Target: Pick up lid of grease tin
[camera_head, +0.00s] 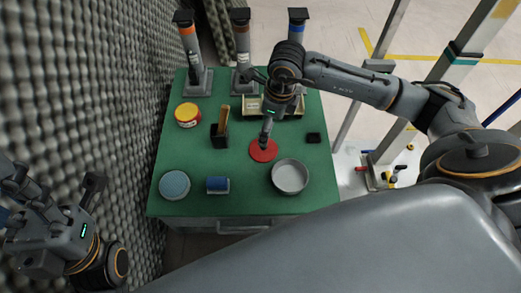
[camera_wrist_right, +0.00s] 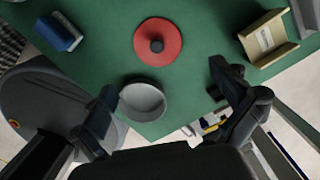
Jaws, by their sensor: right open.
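A flat red lid with a dark knob (camera_wrist_right: 157,44) lies on the green table top; it also shows in the head view (camera_head: 263,151). A grey, round, open tin (camera_head: 290,177) stands beside it, nearer to me, and shows in the wrist view (camera_wrist_right: 142,101). My right gripper (camera_head: 266,136) is above the table by the lid, partly covering the lid's far edge in the head view. In the wrist view its fingers (camera_wrist_right: 163,82) are spread, with nothing between them. My left gripper (camera_head: 56,186) is at the left, off the table, fingers apart and empty.
A cream tray (camera_head: 251,106) and upright tools stand behind. A foam wall (camera_head: 110,110) borders the left.

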